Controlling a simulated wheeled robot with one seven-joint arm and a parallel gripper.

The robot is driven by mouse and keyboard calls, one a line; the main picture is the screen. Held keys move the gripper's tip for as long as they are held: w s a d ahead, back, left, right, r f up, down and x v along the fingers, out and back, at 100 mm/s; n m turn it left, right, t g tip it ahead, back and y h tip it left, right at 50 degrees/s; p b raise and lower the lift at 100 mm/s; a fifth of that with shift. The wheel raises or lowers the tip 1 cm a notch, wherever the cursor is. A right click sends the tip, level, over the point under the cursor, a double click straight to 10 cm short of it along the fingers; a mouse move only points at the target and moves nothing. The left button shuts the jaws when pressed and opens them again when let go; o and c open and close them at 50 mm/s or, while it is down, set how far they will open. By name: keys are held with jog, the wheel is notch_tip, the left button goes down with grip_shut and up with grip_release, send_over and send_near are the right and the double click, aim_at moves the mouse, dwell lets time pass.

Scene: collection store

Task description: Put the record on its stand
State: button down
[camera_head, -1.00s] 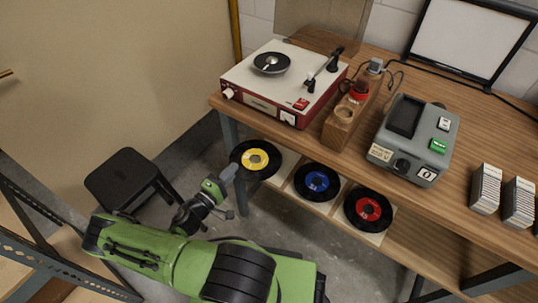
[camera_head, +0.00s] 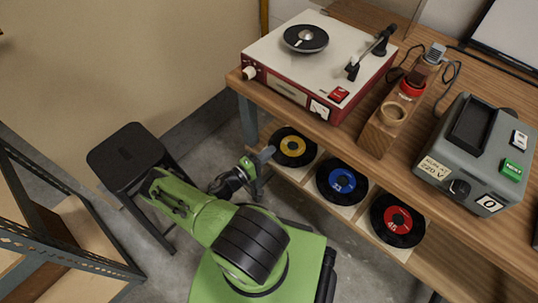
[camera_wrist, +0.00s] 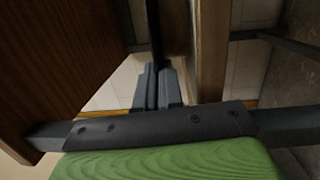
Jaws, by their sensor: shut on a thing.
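My gripper (camera_head: 265,155) is at the left edge of the black record with a yellow label (camera_head: 293,147), below the tabletop's front edge. In the wrist view its fingers (camera_wrist: 158,88) are closed together on a thin black edge (camera_wrist: 154,35), which looks like this record seen edge-on. I cannot tell which backing or holder is the yellow-label record's own stand.
A low shelf (camera_head: 375,238) runs under the wooden table (camera_head: 350,140). A red and white record player (camera_head: 300,75), a wooden block (camera_head: 378,135) and a grey device (camera_head: 470,150) stand on top. A black stool (camera_head: 128,155) is at left.

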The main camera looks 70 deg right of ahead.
jog(key=shift+r, duration=0.15)
jog(key=c, duration=1.3)
grip_release()
jog(key=v, duration=1.2)
jog(key=shift+w, duration=0.1)
